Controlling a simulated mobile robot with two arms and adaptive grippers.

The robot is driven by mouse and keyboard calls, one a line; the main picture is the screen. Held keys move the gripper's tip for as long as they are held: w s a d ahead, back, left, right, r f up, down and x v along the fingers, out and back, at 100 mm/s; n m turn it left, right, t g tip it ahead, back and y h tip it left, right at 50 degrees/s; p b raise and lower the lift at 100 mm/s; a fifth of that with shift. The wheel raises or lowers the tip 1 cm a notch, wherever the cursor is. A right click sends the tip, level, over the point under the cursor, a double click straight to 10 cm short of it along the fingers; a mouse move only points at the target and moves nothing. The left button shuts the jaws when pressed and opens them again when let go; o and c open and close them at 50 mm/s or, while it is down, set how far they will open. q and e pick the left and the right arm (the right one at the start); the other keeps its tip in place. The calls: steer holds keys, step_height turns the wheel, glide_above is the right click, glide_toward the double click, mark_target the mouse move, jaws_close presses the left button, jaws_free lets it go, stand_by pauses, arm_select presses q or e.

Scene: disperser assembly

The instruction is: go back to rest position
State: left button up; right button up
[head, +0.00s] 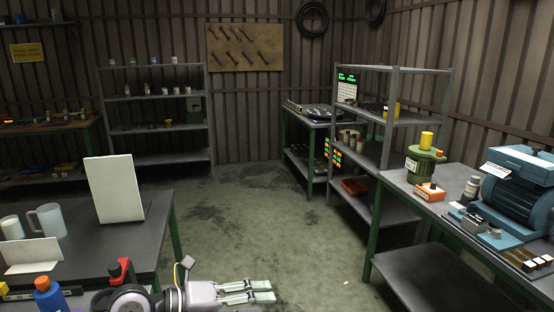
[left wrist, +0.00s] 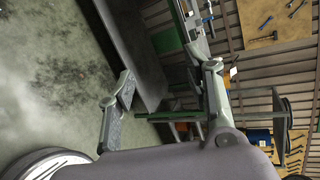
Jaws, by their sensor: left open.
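My left gripper (head: 262,291) reaches in low at the bottom of the head view, pointing right, over the floor just beyond the near end of the left table. Its fingers are apart with nothing between them. In the left wrist view the two fingers of my left gripper (left wrist: 168,84) stand wide apart and empty, with a table edge and floor behind them. It touches nothing that I can see. My right gripper is not in view.
The dark left table (head: 150,235) bears a white panel (head: 115,188), a jug (head: 50,220) and bottles beside my arm. The right workbench (head: 470,228) holds a blue motor (head: 520,190) and a green container (head: 424,164). Open floor (head: 250,215) lies between them; shelves stand behind.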

arm_select(q)
step_height(320, 180, up, 11)
steer(key=s+a+n+t+h, duration=0.1)
steer(key=n+t+h, duration=0.3)
steer(key=n+t, duration=0.5)
steer(key=w+a+f+n+t+y, duration=0.1)
steer(key=a+f+n+t+y, duration=0.1)
steer(key=a+n+t+y, duration=0.75)
steer(key=s+a+f+n+g+y, duration=0.2)
steer(key=a+f+n+g+y, duration=0.25)
steer(key=f+n, duration=0.2)
steer(key=s+a+f+n+g+y, duration=0.1)
steer(key=a+f+n+g+y, duration=0.35)
steer(key=f, duration=0.35)
steer(key=s+d+f+n+g+h, duration=0.1)
steer(key=s+d+f+g, duration=0.1)
steer(key=s+f+g, duration=0.6)
steer(key=s+d+f+n+g+h, duration=0.15)
steer(key=s+f+g, duration=0.25)
steer(key=s+f, duration=1)
steer(key=f, duration=1)
steer(key=s+f, duration=0.2)
steer(key=f, duration=1)
steer(key=s+a+f+g+y, duration=0.1)
steer(key=s+a+f+g, duration=0.1)
steer(key=s+f, duration=1.3)
steer(key=shift+s+a+f+m, duration=0.2)
steer(key=shift+s+a+m, duration=0.2)
steer(key=shift+s, duration=0.4)
